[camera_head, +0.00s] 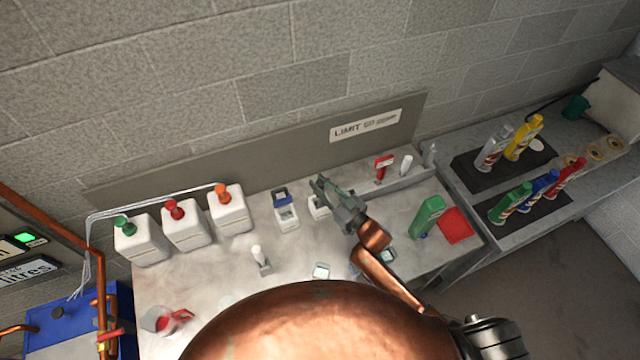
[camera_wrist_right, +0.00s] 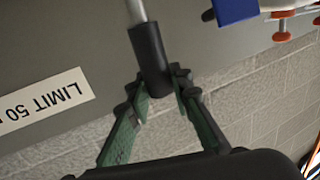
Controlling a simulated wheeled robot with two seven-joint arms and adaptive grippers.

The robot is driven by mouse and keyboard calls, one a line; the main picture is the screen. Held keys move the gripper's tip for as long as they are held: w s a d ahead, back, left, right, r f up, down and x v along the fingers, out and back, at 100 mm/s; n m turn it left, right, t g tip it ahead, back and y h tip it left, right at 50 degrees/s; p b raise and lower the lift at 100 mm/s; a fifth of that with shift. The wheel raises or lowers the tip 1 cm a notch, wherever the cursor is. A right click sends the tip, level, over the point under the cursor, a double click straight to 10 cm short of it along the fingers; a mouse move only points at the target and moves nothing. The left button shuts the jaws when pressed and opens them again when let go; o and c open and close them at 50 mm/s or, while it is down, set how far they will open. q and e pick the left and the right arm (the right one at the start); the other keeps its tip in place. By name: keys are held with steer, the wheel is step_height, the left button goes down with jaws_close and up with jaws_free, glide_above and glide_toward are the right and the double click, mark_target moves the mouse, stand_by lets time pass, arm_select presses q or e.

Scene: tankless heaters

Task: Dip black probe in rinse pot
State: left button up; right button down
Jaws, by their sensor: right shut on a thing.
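My right gripper (camera_head: 324,188) is over the back middle of the bench in the head view. In the right wrist view its green fingers (camera_wrist_right: 160,88) are shut on the black probe (camera_wrist_right: 149,55), a black cylindrical handle with a pale metal rod. The probe cannot be made out in the head view. Small white pots stand by the gripper: one with a blue top (camera_head: 287,216) left of it, another (camera_head: 318,207) just below it in the picture, partly hidden. I cannot tell which container is the rinse pot. My left gripper is not in view.
White canisters with green, red and orange caps (camera_head: 188,225) stand at the left. A rack (camera_head: 395,184) holds red and white probes behind right. A green bottle (camera_head: 428,215) and red tray (camera_head: 456,225) are right; a red-and-white jug (camera_head: 164,320) is front left.

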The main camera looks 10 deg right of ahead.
steer(key=shift+f+b, duration=0.45)
steer(key=shift+f, duration=0.35)
stand_by(0.4)
steer(key=shift+r, duration=0.1)
stand_by(1.4)
step_height(320, 180, up, 12)
steer(key=p, duration=1.1)
steer(key=shift+f, duration=0.35)
